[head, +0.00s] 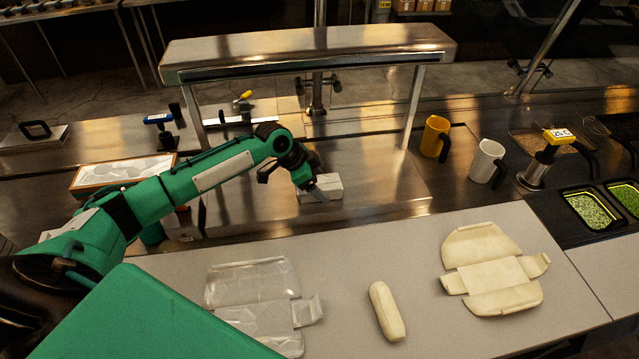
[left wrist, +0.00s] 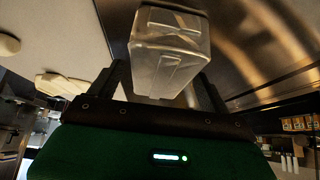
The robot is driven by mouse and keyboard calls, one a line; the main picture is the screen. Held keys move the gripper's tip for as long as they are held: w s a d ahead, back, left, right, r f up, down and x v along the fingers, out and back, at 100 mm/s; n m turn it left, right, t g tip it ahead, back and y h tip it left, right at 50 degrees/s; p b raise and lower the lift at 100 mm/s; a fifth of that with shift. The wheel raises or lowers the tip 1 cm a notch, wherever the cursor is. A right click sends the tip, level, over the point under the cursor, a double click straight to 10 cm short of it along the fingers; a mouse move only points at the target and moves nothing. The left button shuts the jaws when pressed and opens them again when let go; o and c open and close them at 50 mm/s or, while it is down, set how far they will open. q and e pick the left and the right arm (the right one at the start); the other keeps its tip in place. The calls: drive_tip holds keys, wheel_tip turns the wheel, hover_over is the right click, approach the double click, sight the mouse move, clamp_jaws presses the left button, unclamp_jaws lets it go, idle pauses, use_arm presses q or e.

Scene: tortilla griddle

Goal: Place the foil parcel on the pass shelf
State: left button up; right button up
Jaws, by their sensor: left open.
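The foil parcel (head: 328,187), a small pale silvery box, sits on the steel surface (head: 375,180) below the raised steel shelf (head: 310,45) of the pass. My left gripper (head: 314,192) is at the parcel, reaching in from the left, and its hand hides part of it. In the left wrist view the parcel (left wrist: 168,62) lies between and just beyond the two open fingers (left wrist: 165,85), with a folded flap facing the camera. I cannot tell whether either finger touches it. My right gripper is not in view.
A flat foil sheet (head: 255,290), a pale roll (head: 387,311) and an unfolded tortilla-like piece (head: 488,270) lie on the light counter. A yellow mug (head: 434,138) and a white mug (head: 486,160) stand right of the shelf. Shelf legs (head: 413,105) flank the steel surface.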

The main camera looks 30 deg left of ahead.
use_arm(q)
drive_tip(key=b+v, duration=0.2)
drive_tip(key=v, duration=0.9)
drive_tip(key=shift+r+b, duration=0.2)
drive_tip(key=shift+b, duration=0.15)
drive_tip(key=shift+a, duration=0.15)
drive_tip(key=shift+s, duration=0.1)
